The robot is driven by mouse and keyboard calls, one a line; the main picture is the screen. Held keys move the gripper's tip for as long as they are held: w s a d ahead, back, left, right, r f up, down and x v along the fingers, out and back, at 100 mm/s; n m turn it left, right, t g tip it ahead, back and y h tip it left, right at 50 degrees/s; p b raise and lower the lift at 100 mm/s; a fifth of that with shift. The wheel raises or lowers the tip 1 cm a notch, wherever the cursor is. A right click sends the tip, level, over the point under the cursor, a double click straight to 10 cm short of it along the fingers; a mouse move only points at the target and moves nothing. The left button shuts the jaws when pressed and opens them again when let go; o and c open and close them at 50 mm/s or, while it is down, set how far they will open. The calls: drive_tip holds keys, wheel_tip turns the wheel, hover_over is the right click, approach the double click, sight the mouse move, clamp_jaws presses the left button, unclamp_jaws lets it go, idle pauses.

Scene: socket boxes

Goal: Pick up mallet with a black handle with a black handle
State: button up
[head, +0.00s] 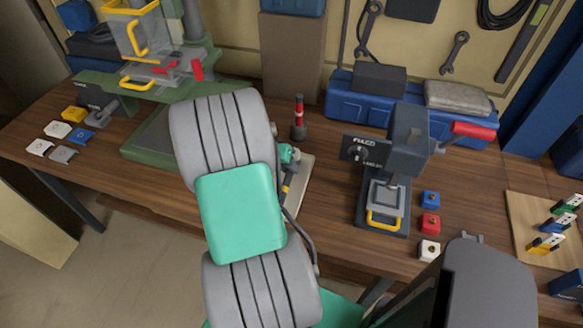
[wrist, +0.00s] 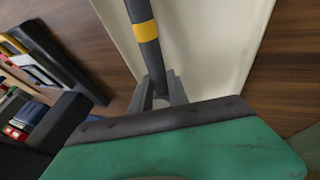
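The mallet's black handle with a yellow band (wrist: 146,32) runs down from the top of the wrist view, over a pale tray. Part of it shows in the head view (head: 286,189), just beyond my arm. I cannot make out the mallet's head. My gripper (wrist: 161,76) has its two grey fingers on either side of the handle's lower visible part. Whether the fingers press on it is not clear. In the head view, my arm hides most of the gripper.
The pale tray (head: 301,190) lies on the wooden bench. A green press (head: 135,85) stands left and a dark press (head: 408,140) right, with small coloured boxes (head: 430,224) beside it. A black post with red bands (head: 299,120) stands behind the tray.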

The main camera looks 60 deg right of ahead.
clamp_jaws()
drive_tip(key=shift+r, duration=0.1)
idle(0.8)
